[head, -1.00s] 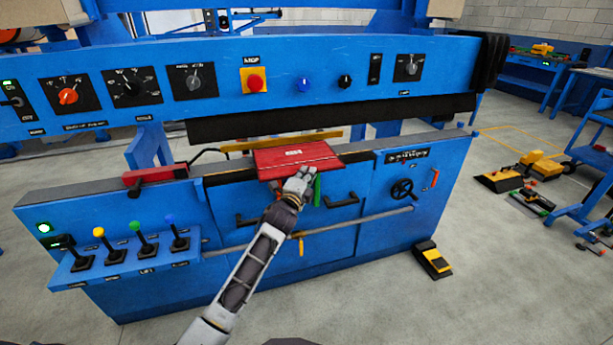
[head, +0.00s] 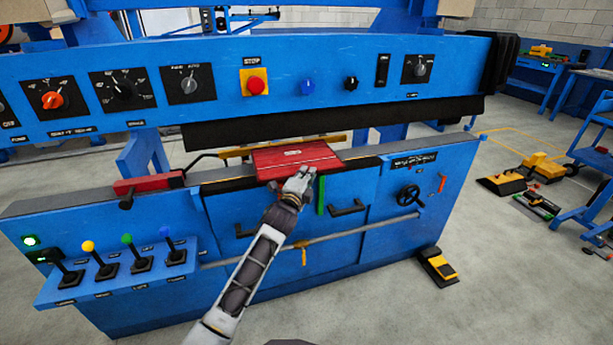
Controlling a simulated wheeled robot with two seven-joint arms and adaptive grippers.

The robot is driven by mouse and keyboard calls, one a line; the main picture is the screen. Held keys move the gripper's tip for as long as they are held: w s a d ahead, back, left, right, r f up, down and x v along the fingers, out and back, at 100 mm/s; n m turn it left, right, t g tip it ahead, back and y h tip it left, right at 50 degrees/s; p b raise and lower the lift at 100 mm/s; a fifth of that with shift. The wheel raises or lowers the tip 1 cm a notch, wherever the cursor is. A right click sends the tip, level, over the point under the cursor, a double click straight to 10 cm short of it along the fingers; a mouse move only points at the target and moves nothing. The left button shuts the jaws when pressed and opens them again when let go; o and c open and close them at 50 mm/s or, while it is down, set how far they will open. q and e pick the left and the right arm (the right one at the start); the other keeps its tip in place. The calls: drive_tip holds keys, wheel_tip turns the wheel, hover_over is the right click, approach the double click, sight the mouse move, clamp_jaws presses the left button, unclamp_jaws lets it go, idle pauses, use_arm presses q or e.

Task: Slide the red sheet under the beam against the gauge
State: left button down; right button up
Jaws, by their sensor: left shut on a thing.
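The red sheet (head: 290,157) lies across the front edge of the blue machine's bed, with its near edge overhanging the front. Its far edge is close to the yellow gauge bar (head: 240,152); I cannot tell whether they touch. The dark beam (head: 335,121) spans above and behind the sheet, with a gap below it. My left gripper (head: 300,182) is at the sheet's near edge, right of its middle, shut on it. The gripper's fingers are small and partly hide that edge. My right gripper is not in view.
A red block (head: 148,183) sits on the bed's left end. Lever controls (head: 120,262) stick out at the front left. A front rail (head: 350,235) and a green handle (head: 321,195) are near my arm. A yellow-black pedal (head: 436,264) stands on the floor.

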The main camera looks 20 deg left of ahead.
use_arm(q)
drive_tip(key=shift+w+a+f, duration=0.15)
drive_tip(key=shift+f, duration=0.3)
drive_tip(key=shift+f+b, duration=0.2)
drive_tip(key=shift+b, duration=0.1)
drive_tip(key=shift+w+a+f, duration=0.15)
drive_tip(key=shift+w+f, duration=0.1)
drive_tip(key=shift+f, duration=0.25)
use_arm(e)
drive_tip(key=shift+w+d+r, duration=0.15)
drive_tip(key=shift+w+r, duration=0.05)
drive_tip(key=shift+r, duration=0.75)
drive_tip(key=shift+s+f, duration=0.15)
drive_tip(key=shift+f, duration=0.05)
use_arm(q)
drive_tip(key=shift+w, duration=0.2)
